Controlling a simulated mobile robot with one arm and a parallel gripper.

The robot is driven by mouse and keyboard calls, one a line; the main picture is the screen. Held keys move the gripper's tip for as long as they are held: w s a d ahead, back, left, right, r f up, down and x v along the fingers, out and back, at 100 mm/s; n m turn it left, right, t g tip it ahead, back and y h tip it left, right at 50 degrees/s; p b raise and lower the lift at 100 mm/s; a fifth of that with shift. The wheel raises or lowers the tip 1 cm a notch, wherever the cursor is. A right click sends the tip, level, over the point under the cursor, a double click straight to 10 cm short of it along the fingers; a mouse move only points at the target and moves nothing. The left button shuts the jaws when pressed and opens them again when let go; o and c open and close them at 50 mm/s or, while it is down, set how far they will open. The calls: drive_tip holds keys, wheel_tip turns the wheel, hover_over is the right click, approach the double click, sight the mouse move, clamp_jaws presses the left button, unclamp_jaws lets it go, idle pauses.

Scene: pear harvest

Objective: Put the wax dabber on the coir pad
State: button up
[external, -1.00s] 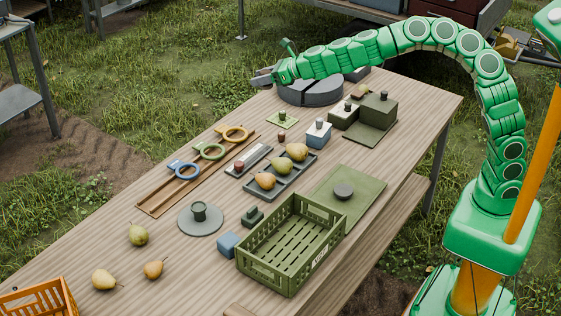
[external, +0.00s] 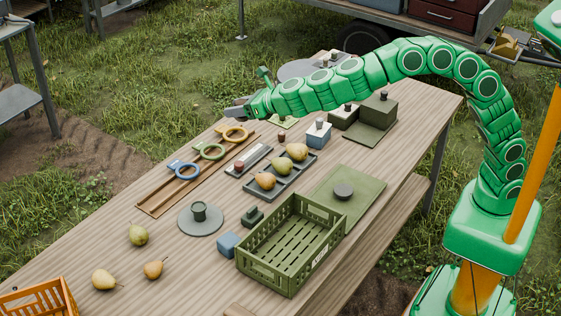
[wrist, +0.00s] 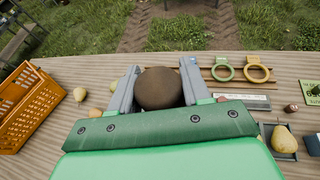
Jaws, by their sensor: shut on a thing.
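My gripper (external: 236,112) is above the far left edge of the table. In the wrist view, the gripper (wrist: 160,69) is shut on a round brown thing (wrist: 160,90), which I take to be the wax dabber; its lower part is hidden. In the external view the held thing cannot be made out. I cannot tell which surface is the coir pad: a flat olive mat (external: 362,190) with a dark knobbed disc, a round grey plate (external: 199,226) with a dark green piece, and a grey round surface (external: 297,69) behind my arm all show.
An orange crate (external: 62,292) is at lower left. Several pears, a tray (external: 283,187) of pears and a wooden rack (external: 160,204) with ringed tools lie around.

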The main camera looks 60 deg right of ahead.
drive_tip(key=s+a+f+m+h, duration=0.1)
drive_tip(key=s+a, duration=0.7)
drive_tip(key=s, duration=0.3)
drive_tip(key=s+a+h, duration=0.1)
drive_tip(key=s+a, duration=0.7)
drive_tip(key=s, duration=0.3)
drive_tip(key=s+a+f+m+h, duration=0.1)
drive_tip(key=s+a, duration=0.7)
drive_tip(key=s, duration=0.3)
hover_over(236, 312)
drive_tip(key=shift+s+d+f, duration=0.1)
drive_tip(key=shift+d+f, duration=0.05)
drive_tip(key=shift+f, duration=6.6)
drive_tip(key=shift+d+f, duration=0.15)
drive_tip(key=shift+f, duration=6.55)
drive_tip(key=shift+a+f, duration=0.15)
drive_tip(key=shift+f, duration=1.6)
